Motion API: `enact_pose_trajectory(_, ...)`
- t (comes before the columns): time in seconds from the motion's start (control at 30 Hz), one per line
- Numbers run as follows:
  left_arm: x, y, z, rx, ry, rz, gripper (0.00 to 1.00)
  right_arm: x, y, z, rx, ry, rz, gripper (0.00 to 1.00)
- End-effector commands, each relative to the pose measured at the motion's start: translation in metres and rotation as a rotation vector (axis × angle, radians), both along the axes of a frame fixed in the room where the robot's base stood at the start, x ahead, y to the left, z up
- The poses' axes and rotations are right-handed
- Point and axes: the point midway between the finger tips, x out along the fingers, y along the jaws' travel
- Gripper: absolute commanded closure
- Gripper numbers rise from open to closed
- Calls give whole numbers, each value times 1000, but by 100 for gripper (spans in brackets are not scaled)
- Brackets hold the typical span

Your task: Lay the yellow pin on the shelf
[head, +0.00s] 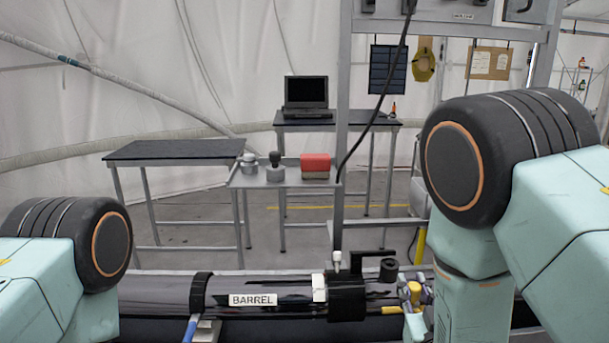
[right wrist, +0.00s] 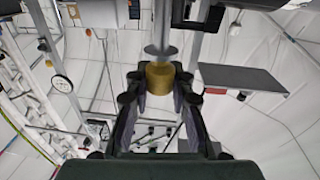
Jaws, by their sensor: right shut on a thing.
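The yellow pin (head: 414,290) shows small beside the right end of the barrel (head: 230,285), next to my right arm. My right gripper (head: 416,302) is at the pin and mostly blends with it there. In the right wrist view, the fingers of my right gripper (right wrist: 160,95) are shut on the yellow body of the pin (right wrist: 159,76); a grey disc and shaft sit just above it. I cannot tell if the pin touches the barrel. The shelf (head: 244,182) is a small grey ledge beyond the barrel, left of the upright post. My left gripper is not in view.
The shelf bears a grey metal part (head: 249,163), a black-knobbed piece (head: 275,166) and a red box (head: 315,166). A dark table (head: 170,150) stands to its left; a laptop (head: 306,92) is behind. The post (head: 342,130) and a hanging black cable stand right of the shelf.

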Motion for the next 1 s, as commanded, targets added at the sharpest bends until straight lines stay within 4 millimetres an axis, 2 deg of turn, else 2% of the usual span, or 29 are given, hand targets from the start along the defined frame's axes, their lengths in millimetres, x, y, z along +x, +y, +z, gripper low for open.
enact_pose_trajectory(0.03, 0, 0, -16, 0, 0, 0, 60, -9, 2, -21, -3, 4, 3, 100)
enact_pose_trajectory(0.4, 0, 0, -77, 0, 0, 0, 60, -57, 9, -105, 0, 4, 20, 100)
enact_pose_trajectory(0.6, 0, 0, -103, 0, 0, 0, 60, -72, 15, -145, 0, 0, 40, 100)
enact_pose_trajectory(0.8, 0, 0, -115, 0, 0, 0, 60, -75, 19, -162, 1, -1, 50, 100)
enact_pose_trajectory(1.0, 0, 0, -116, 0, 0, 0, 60, -76, 19, -164, 1, -2, 50, 100)
